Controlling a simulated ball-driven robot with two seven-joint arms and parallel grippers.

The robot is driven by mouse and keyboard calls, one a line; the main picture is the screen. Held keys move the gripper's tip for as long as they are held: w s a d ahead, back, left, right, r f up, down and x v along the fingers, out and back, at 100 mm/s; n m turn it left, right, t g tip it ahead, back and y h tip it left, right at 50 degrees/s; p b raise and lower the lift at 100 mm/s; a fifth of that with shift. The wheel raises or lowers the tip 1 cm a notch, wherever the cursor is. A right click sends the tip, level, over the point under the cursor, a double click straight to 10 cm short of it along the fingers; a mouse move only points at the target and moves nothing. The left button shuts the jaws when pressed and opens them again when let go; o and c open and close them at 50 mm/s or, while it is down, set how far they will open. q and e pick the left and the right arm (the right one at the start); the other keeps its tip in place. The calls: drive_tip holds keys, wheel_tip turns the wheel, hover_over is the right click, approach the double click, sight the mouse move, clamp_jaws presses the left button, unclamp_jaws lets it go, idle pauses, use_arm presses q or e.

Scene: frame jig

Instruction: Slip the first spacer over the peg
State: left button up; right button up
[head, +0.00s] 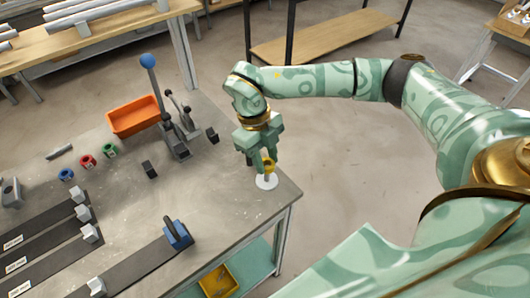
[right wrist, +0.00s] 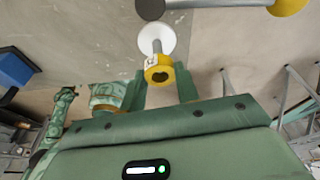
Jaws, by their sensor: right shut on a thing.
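My right gripper (head: 262,162) points down over the near right corner of the table. It is shut on a yellow ring spacer (head: 268,166), which also shows between the fingers in the right wrist view (right wrist: 159,73). The peg's white round base (head: 266,182) stands on the table directly below, and the grey peg (right wrist: 157,47) rises from it to the spacer. I cannot tell whether the peg tip is inside the ring. Blue (head: 66,174), red (head: 88,161) and green (head: 109,151) rings lie on the table at left. My left gripper is not in view.
A toggle clamp with a blue-knobbed lever (head: 148,61) stands left of my gripper, beside an orange bin (head: 134,115). Dark rails with pale blocks (head: 90,233) and a blue block (head: 178,234) lie nearer. The table's right edge is close to the peg.

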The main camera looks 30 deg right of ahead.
drive_tip(key=shift+f, duration=0.65)
drive_tip(key=o, duration=1.1)
drive_tip(key=shift+c, duration=0.2)
drive_tip(key=p+v, duration=0.2)
drive_tip(key=v, duration=1.4)
drive_tip(key=shift+r, duration=0.15)
